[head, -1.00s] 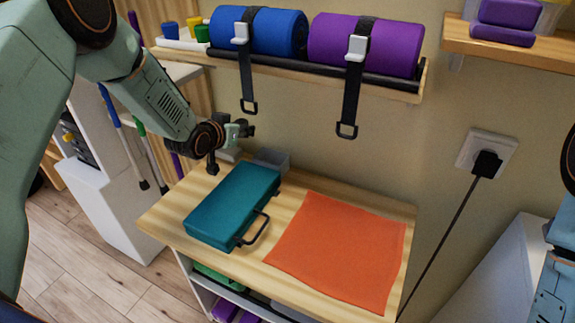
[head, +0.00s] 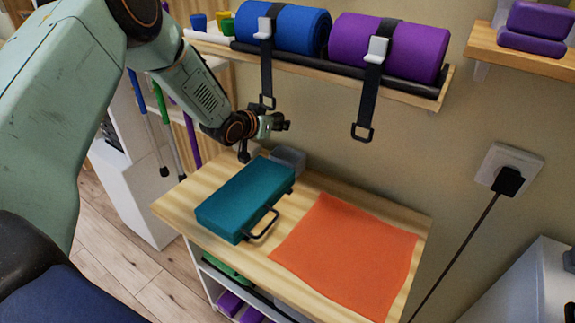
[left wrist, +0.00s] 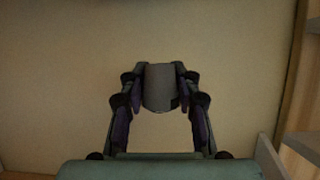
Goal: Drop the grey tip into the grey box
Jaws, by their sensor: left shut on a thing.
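My left gripper (head: 281,123) is shut on the grey tip, a small grey cylinder (left wrist: 160,88) seen between the fingers (left wrist: 160,92) in the left wrist view. In the head view the tip is too small to make out. The inside of the box cannot be seen. My right gripper is not in view.
A teal case (head: 244,198) with a black handle lies on the table (head: 176,209). An orange cloth (head: 345,253) covers its right part. Black straps (head: 366,100) hang from the wall shelf with blue (head: 290,30) and purple (head: 390,48) rolls, close to my gripper.

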